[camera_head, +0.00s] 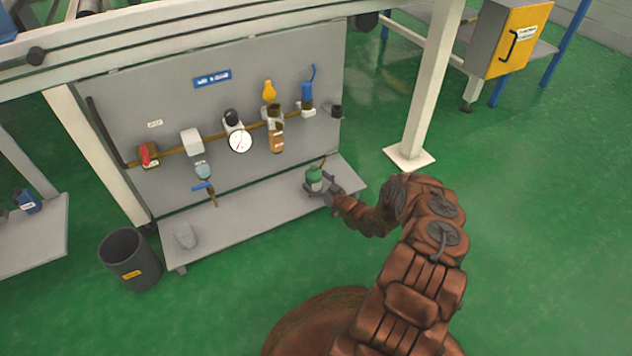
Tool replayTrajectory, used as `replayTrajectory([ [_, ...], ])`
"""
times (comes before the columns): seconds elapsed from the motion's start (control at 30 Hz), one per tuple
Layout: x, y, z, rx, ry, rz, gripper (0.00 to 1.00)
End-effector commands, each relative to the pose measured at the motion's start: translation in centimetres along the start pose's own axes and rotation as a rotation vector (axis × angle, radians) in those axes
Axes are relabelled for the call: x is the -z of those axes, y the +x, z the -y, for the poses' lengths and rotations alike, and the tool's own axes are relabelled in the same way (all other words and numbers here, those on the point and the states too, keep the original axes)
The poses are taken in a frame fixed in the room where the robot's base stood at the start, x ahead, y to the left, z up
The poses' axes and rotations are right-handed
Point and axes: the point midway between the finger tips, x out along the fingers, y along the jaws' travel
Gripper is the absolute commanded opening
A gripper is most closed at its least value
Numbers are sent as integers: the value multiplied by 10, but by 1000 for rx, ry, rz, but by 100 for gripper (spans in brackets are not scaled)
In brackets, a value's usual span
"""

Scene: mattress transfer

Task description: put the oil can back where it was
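The oil can (314,175) is small and green with a thin spout pointing up, and it looks upright. It is at the right end of the low grey bench (245,218), in front of the grey panel. My gripper (319,189) reaches in from the right, with its fingers around the lower part of the can. The fingers and the can's base are too small and overlapped to tell whether they are closed on it. I cannot tell whether the can rests on the bench or is just above it.
The grey panel (130,92) carries a pipe with a gauge (240,141), valves and an amber filter bowl (277,142). A grey lump (185,235) lies on the bench's left end. A dark bin (130,262) stands left. A white post (432,90) rises at right. Green floor is open at right.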

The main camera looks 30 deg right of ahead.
Motion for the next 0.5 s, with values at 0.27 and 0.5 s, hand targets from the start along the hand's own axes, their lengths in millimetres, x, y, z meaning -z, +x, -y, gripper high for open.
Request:
replayTrajectory([
  [0.27, 0, 0, 0, 0, 0, 0, 90],
  [0.5, 3, -13, 0, -1, 1, 3, 90],
])
